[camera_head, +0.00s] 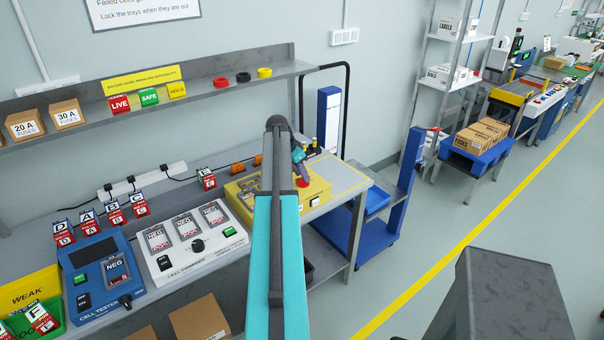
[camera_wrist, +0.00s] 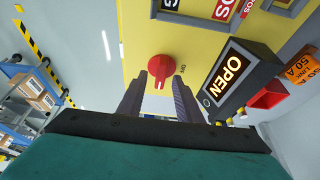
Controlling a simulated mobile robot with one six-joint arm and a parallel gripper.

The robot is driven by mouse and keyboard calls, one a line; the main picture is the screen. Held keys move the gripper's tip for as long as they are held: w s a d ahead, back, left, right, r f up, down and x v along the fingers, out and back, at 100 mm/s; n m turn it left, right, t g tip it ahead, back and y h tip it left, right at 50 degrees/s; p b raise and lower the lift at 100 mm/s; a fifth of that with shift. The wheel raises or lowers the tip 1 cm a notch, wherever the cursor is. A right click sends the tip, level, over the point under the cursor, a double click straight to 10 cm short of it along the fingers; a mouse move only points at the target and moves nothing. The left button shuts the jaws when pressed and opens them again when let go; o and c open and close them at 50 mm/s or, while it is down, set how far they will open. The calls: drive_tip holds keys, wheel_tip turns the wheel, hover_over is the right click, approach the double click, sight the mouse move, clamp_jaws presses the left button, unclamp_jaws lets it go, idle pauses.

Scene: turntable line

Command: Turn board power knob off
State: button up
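The red power knob (camera_wrist: 160,66) sits on a yellow panel (camera_wrist: 138,28) in the wrist view. Its raised grip points down the picture, towards my gripper. A small dark label (camera_wrist: 183,69), printed sideways, is to its right; I cannot read it surely. My gripper (camera_wrist: 158,84) is open, with one finger on each side of the knob's lower part. Contact cannot be told, and nothing is clearly held. In the head view, the yellow board (camera_head: 318,191) lies at the right end of the bench, and my arm hides much of it.
A dark box with a lit OPEN sign (camera_wrist: 231,77) stands close right of my fingers in the wrist view. In the head view, the white cell charger (camera_head: 195,243) and the blue cell tester (camera_head: 101,279) stand left of the board. A shelf (camera_head: 200,90) runs above.

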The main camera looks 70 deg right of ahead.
drive_tip(key=shift+x, duration=0.8)
drive_tip(key=shift+c, duration=0.4)
clamp_jaws()
drive_tip(key=shift+d, duration=0.15)
